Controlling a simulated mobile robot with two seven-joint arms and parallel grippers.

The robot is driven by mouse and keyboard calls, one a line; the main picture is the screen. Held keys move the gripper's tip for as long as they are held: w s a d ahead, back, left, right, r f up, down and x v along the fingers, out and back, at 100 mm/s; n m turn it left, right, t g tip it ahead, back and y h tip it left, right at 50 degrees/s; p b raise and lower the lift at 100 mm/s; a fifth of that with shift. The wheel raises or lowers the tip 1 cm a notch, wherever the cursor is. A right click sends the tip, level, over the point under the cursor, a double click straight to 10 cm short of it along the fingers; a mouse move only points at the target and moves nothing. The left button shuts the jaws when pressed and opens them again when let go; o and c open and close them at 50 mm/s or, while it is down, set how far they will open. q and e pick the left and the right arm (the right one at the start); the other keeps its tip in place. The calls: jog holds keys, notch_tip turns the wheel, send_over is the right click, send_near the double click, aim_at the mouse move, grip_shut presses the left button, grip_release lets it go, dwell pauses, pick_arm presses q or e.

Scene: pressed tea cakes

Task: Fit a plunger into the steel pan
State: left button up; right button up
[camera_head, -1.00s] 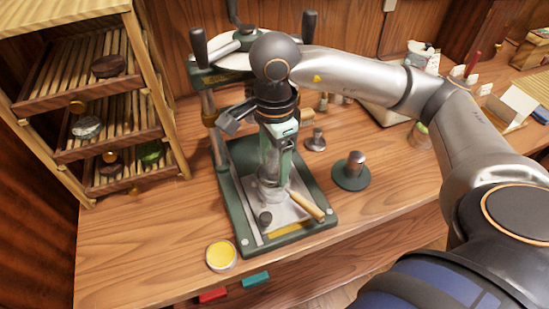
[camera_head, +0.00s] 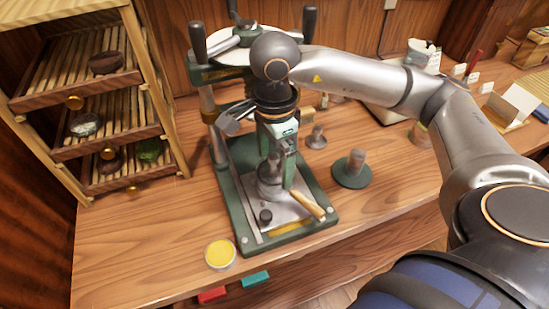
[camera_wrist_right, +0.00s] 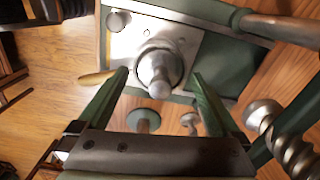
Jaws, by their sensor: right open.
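The round steel pan (camera_head: 268,188) sits on the green press's base plate. In the right wrist view, a steel plunger (camera_wrist_right: 158,78) with a knob stands inside the pan's ring (camera_wrist_right: 172,52), apparently upright. How deep it sits is hard to tell. My right gripper (camera_head: 277,175) is over the pan, its fingers pointing down. In the wrist view the right gripper (camera_wrist_right: 160,74) is open, one finger on each side of the plunger's knob, with gaps showing. My left gripper is not in view.
A plunger with a green disc (camera_head: 352,172) and a small steel piece (camera_head: 316,138) stand right of the press. A wooden-handled tool (camera_head: 308,205) lies on the base plate. A yellow tin (camera_head: 220,253) is in front. A drawer rack (camera_head: 165,100) stands left.

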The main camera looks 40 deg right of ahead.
jog(key=shift+r, duration=0.1)
jog(key=shift+r, duration=0.35)
notch_tip(320, 180, up, 3)
jog(key=shift+s+a+f, duration=0.1)
jog(key=shift+a, duration=0.05)
jog(key=s+a+r, duration=0.7)
jog(key=s+r, duration=0.2)
jog(key=s, duration=0.2)
jog(key=shift+s+r, duration=0.2)
jog(key=shift+s, duration=0.15)
